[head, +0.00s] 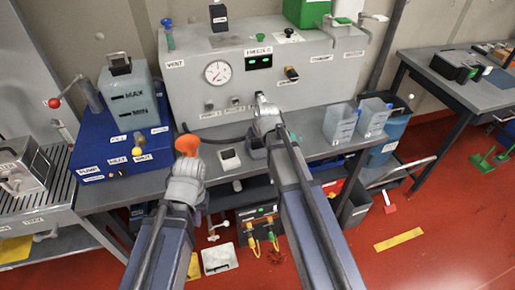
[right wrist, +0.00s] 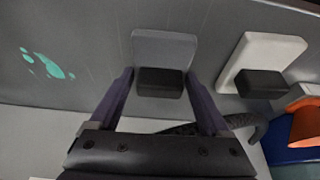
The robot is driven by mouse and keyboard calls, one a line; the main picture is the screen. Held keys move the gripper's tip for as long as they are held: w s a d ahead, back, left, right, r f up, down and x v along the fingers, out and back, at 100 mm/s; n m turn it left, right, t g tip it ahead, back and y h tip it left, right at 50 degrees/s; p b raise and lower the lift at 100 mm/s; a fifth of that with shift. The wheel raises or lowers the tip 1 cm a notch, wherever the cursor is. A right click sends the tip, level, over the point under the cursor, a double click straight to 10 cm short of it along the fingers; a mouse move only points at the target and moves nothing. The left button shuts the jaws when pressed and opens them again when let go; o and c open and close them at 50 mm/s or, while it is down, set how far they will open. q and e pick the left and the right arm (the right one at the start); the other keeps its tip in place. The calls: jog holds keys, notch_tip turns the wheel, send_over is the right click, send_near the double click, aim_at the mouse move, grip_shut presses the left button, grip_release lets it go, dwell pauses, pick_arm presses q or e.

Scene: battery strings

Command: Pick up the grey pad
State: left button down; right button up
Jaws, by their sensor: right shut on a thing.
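The grey pad (right wrist: 165,48) is a square plate with a black block grip (right wrist: 160,82) on it, seen in the right wrist view. My right gripper (right wrist: 160,75) is shut on the black grip, one finger at each side. In the head view my right gripper (head: 258,146) is over the grey bench, and I cannot make out the grey pad there. My left gripper (head: 187,160) is at the bench's front left, by an orange cone-shaped thing (head: 187,145). Its fingers do not show clearly.
A white pad (right wrist: 270,55) with a black grip lies right of the grey pad; it also shows in the head view (head: 229,158). A grey gauge cabinet (head: 217,95) stands behind, a blue unit (head: 122,150) at left, clear containers (head: 340,122) at right. Teal spots (right wrist: 50,66) mark the bench.

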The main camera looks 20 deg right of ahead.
jog(key=c, duration=0.3)
notch_tip(320, 180, up, 10)
jog(key=p, duration=1)
jog(key=o, duration=0.8)
jog(key=c, duration=0.6)
jog(key=shift+d, duration=0.1)
